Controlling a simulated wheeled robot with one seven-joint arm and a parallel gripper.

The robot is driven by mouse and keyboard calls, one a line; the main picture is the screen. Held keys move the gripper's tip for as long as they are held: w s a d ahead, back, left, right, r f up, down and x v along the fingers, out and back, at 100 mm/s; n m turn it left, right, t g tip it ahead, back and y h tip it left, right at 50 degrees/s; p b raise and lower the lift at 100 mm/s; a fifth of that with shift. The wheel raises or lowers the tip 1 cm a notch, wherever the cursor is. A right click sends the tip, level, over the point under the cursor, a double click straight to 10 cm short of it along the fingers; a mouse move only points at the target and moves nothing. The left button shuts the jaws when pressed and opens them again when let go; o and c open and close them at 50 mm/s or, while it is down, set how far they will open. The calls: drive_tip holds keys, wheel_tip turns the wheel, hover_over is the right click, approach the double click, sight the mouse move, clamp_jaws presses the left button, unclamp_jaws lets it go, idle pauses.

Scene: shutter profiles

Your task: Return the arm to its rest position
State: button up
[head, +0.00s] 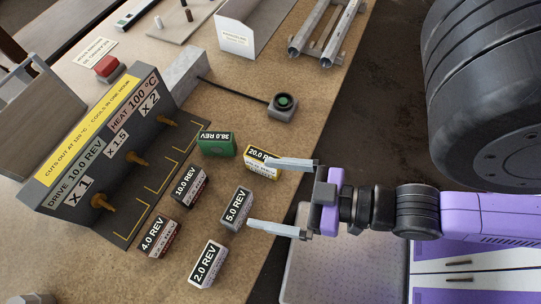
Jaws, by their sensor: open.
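My gripper (284,196) is on the right of the head view, at the end of my purple and black arm. Its two grey fingers are spread wide and point left over the table edge. Nothing is held between them. The upper fingertip overlaps the yellow and white 20.0 REV block (261,163) in the picture; I cannot tell whether they touch. The grey 5.0 REV block (235,209) lies to the left of the gap between the fingers.
More labelled blocks, 38.0 REV (216,143), 10.0 REV (187,184), 4.0 REV (159,238) and 2.0 REV (208,264), stand on the table (232,102). A grey drive unit (85,165) with brass shafts is left. A button box (283,106) and metal tubes (322,35) lie farther back.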

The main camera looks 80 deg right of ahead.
drive_tip(key=shift+s+d, duration=0.1)
drive_tip(key=shift+s, duration=0.1)
drive_tip(key=shift+f+b, duration=0.7)
idle(0.6)
